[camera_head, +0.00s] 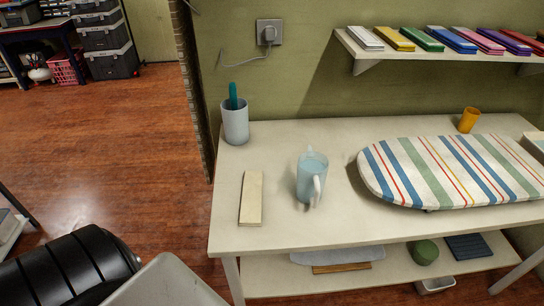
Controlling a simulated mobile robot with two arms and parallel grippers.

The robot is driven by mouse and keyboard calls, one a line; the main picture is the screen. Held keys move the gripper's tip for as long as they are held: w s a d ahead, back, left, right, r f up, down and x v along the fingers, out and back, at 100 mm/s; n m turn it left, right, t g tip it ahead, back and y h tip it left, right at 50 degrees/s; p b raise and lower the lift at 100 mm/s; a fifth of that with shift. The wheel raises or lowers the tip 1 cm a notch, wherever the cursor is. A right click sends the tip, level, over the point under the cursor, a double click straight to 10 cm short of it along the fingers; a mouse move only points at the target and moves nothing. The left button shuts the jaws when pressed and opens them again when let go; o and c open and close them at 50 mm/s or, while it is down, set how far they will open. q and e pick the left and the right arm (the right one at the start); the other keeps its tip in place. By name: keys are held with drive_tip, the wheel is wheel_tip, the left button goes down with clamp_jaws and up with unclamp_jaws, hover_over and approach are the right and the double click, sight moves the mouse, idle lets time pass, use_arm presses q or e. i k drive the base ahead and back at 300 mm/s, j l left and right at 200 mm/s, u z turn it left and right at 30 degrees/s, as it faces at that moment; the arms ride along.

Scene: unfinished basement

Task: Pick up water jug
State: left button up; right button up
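The water jug (312,179) is a pale blue, translucent pitcher with a handle facing the front right. It stands upright on the white table (270,234), near the middle of its left half. Neither of my grippers can be seen in the head view.
A flat beige block (251,198) lies left of the jug. A grey cup (235,122) with a teal item stands at the back left corner. A striped ironing board (450,172) lies to the right, with an orange cup (469,120) behind. A wall shelf (430,50) overhangs the back.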

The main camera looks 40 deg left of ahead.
sight(312, 165)
drive_tip(key=u, duration=0.85)
drive_tip(key=j+z, duration=0.1)
drive_tip(key=j, duration=0.25)
